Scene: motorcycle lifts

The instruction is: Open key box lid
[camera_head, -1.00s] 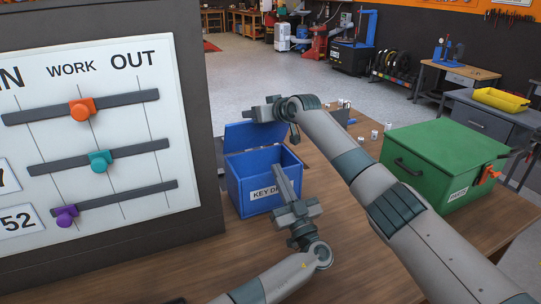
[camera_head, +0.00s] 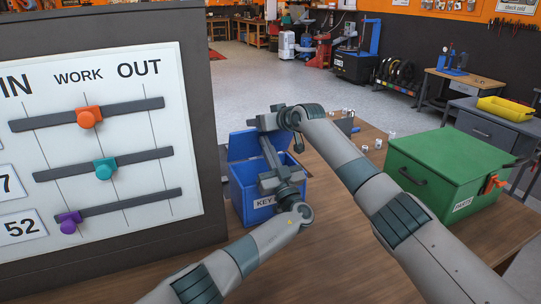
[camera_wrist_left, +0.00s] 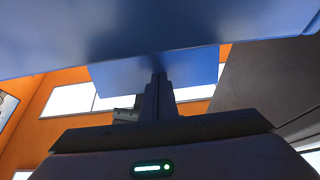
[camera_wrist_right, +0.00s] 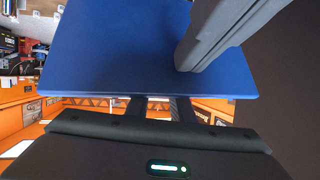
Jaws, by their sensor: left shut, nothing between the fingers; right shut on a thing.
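The blue key box (camera_head: 241,195) stands on the wooden table beside the grey panel, its lid (camera_head: 243,146) raised at the back. The lid also fills much of the right wrist view (camera_wrist_right: 130,50). My right gripper (camera_head: 257,121) is shut on the lid at its upper edge. My left gripper (camera_head: 266,143) is shut and empty, reaching up over the box opening in front of the lid. Its fingers (camera_wrist_left: 158,95) point at a blue surface in the left wrist view; I cannot tell if they touch it. My left gripper partly hides the box label and interior.
A panel (camera_head: 110,215) with orange, teal and purple sliders stands close left of the box. A green box (camera_head: 440,185) stands to the right, beyond my right arm. Small cups (camera_head: 365,148) stand further back. The table front (camera_head: 300,270) is bare between my arms.

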